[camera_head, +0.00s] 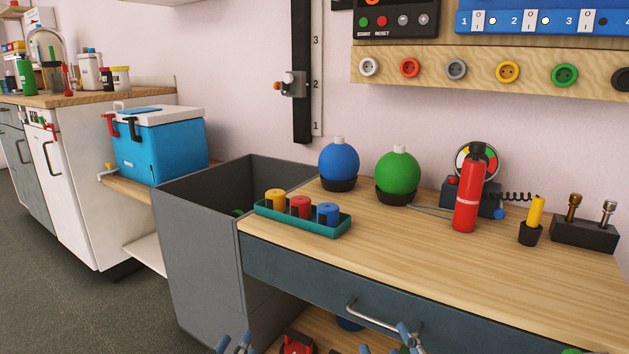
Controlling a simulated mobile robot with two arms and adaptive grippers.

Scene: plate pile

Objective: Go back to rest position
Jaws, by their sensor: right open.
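My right gripper (385,342) shows at the bottom edge, right of centre, in front of the drawer handle. Its blue-grey fingertips are apart with nothing seen between them. My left gripper (234,343) shows only as small blue-grey tips at the bottom edge, in front of the grey bin; the picture cuts off most of it, so its opening is unclear. Both grippers are low, below the level of the wooden worktop (420,245). The rest of both arms is out of view.
A grey open bin (205,245) stands left of the worktop. The drawer handle (371,317) juts out in front. A teal tray (300,222) of coloured pieces, round flasks and a red extinguisher (468,195) stand on top. A blue cooler (160,145) sits further left.

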